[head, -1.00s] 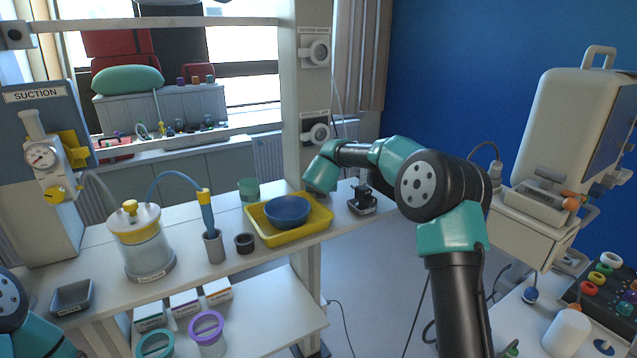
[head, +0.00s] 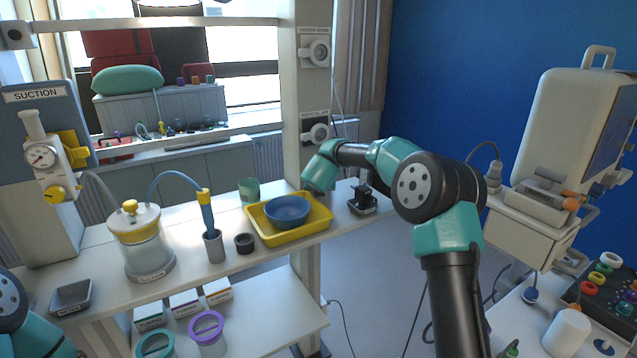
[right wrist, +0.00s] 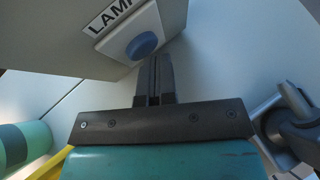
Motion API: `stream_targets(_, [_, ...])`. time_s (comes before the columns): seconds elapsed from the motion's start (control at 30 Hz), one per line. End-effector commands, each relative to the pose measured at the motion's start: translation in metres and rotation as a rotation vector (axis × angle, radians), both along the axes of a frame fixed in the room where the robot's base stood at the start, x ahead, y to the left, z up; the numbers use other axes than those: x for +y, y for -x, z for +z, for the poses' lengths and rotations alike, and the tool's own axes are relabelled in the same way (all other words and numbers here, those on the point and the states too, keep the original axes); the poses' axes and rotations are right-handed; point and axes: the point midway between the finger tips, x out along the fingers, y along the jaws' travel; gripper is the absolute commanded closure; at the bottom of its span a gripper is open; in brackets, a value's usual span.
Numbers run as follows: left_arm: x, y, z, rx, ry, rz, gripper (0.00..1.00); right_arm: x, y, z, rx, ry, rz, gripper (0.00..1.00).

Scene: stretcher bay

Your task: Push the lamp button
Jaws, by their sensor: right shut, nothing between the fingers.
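The lamp button (right wrist: 141,46) is a round blue cap on a pale plate. It shows in the right wrist view beside a label reading LAMP (right wrist: 108,16). My right gripper (right wrist: 154,62) is shut and empty, its fingertips close to the button's lower right side. I cannot tell whether they touch the button or its housing. In the head view my right arm reaches in to the post, and its fingers and the lamp button are hidden there. My left gripper is out of view; only part of my left arm shows at the lower left.
A yellow tray (head: 258,228) with a blue bowl (head: 288,211) stands near my right wrist on the shelf. A small black device (head: 362,203) sits at the shelf's right end. A suction jar (head: 142,245) stands further left. Open floor lies right of the shelf.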

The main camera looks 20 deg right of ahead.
Motion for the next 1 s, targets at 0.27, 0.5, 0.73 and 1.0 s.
stream_targets(0.27, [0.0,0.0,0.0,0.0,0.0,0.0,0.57,-0.001,0.008,0.0,0.0,-0.001,0.001,1.0])
stream_targets(0.5, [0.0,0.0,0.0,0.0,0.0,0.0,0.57,-0.001,0.008,0.0,0.0,-0.001,0.001,1.0])
stream_targets(0.73, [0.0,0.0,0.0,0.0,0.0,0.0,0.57,-0.003,0.017,0.001,0.0,0.0,0.0,1.0])
stream_targets(1.0, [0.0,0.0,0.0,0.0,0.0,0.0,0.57,-0.007,0.038,0.0,0.0,0.001,0.001,1.0])
